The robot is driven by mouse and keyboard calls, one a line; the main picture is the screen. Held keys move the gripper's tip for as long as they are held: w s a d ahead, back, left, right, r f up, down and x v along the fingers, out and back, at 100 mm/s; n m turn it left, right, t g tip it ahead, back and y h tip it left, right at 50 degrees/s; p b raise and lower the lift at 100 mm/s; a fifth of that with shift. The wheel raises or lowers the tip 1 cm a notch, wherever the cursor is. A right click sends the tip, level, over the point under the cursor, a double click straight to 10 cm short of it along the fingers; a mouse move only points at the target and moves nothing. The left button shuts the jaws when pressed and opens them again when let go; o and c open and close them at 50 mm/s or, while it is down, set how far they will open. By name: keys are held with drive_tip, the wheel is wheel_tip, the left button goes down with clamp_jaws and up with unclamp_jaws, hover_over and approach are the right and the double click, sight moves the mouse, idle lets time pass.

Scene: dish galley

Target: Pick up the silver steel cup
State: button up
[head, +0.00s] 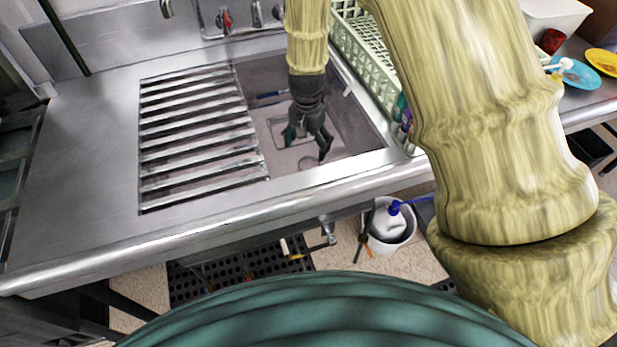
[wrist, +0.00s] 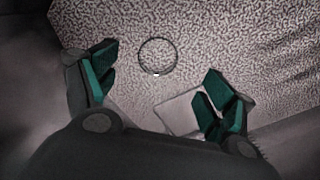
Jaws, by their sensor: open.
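A thin round rim with a small bright glint shows in the wrist view (wrist: 158,38). It looks like the silver steel cup seen from above, but its inside blends with the speckled sink floor. In the head view a faint ring (head: 309,158) lies on the sink floor near the front wall. My gripper (head: 306,147) points down inside the sink basin, open and empty. In the wrist view the ring lies between and slightly beyond the green-padded fingertips (wrist: 160,65), touching neither. I cannot tell the height gap between fingertips and rim.
A square plate (wrist: 172,112) lies on the sink floor under my gripper. A slatted rack (head: 195,130) covers the basin's left part. The steel front edge (head: 300,185) borders it. A pale green dish rack (head: 368,55) stands at right, with bottles (head: 402,115) at its front end.

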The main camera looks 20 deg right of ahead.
approach(309, 165)
drive_tip(key=shift+s+a+f, duration=0.25)
drive_tip(key=shift+s+f, duration=0.05)
drive_tip(key=shift+s, duration=0.2)
drive_tip(key=shift+s+a+f, duration=0.25)
drive_tip(key=shift+s, duration=0.3)
drive_tip(key=shift+s+a+f, duration=0.25)
drive_tip(key=shift+s+f, duration=0.05)
drive_tip(key=shift+s, duration=0.2)
drive_tip(key=shift+w+d+f+p, duration=0.2)
drive_tip(key=shift+f+p, duration=0.15)
drive_tip(key=shift+f, duration=1)
drive_tip(key=shift+w+d+f+p, duration=0.15)
drive_tip(key=shift+f+p, duration=0.2)
drive_tip(key=shift+f, duration=0.95)
drive_tip(key=shift+s, duration=0.1)
drive_tip(key=c, duration=1.1)
drive_tip(key=shift+c, duration=0.2)
drive_tip(key=shift+r, duration=0.15)
